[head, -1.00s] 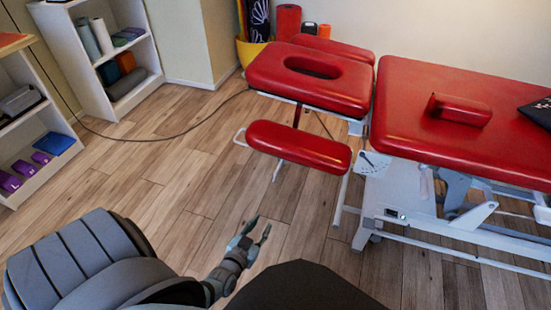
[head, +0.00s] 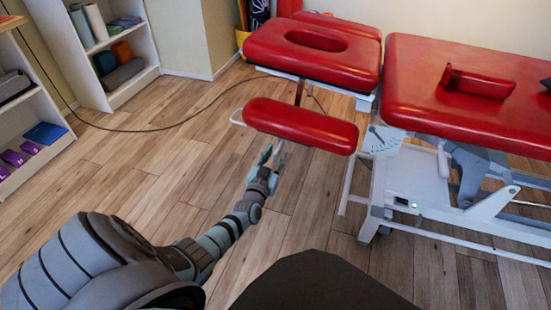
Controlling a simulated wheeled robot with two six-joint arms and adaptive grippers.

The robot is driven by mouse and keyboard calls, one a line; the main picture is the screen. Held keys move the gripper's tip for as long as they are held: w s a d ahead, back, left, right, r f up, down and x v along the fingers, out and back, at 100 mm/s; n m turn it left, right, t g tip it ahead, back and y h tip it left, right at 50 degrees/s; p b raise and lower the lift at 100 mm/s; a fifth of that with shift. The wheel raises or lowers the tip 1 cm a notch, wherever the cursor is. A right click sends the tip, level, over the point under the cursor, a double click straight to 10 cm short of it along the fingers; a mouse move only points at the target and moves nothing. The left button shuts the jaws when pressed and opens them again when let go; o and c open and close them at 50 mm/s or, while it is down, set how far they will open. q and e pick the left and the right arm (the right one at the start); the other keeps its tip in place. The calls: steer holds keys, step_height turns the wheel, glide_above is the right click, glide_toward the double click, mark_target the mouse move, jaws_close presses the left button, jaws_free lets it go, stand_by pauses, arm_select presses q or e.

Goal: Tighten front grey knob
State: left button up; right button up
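The red treatment couch (head: 470,95) stands at the right, with a red headrest (head: 318,50) that has an oval hole and a lower red armrest pad (head: 300,126) in front of it. A white quadrant plate (head: 383,139) with markings sits on the frame at the couch's near left corner. I cannot make out a grey knob clearly. My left gripper (head: 274,151) is open and empty, its fingers pointing up toward the armrest pad's near edge. I cannot tell whether it touches the pad. My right gripper is not in view.
White shelves (head: 122,88) with rolled mats and blocks stand at the left. A dark cable (head: 180,122) runs across the wooden floor to the couch. The couch's white legs and base rail (head: 470,243) stand at the right.

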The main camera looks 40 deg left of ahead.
arm_select(q)
steer(key=shift+w+a, duration=0.1)
steer(key=shift+w, duration=0.15)
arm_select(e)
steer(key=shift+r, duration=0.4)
arm_select(q)
jaws_close()
